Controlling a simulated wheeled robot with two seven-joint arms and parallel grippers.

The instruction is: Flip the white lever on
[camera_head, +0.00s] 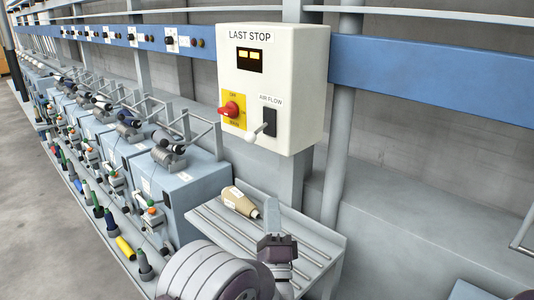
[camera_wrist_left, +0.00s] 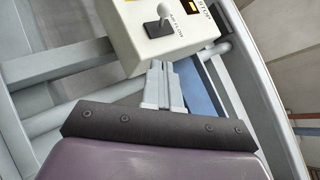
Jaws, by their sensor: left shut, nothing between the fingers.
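The white lever (camera_head: 255,134) sticks out of a black plate (camera_head: 270,118) under the label AIR FLOW on the white LAST STOP box (camera_head: 302,85). It slants outward and down to the left in the head view. In the left wrist view the lever (camera_wrist_left: 163,13) shows with its rounded knob, just beyond my fingers. My left gripper (camera_head: 272,208) is below the box, fingers pointing up towards it. Its fingers (camera_wrist_left: 158,70) are together, empty and apart from the lever. My right gripper is not in view.
A red rotary knob (camera_head: 229,109) on a yellow plate sits left of the lever. A cone-shaped bobbin (camera_head: 238,201) lies on the grey slatted shelf (camera_head: 325,243) by my left gripper. A row of spinning machines (camera_head: 185,190) runs off to the left.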

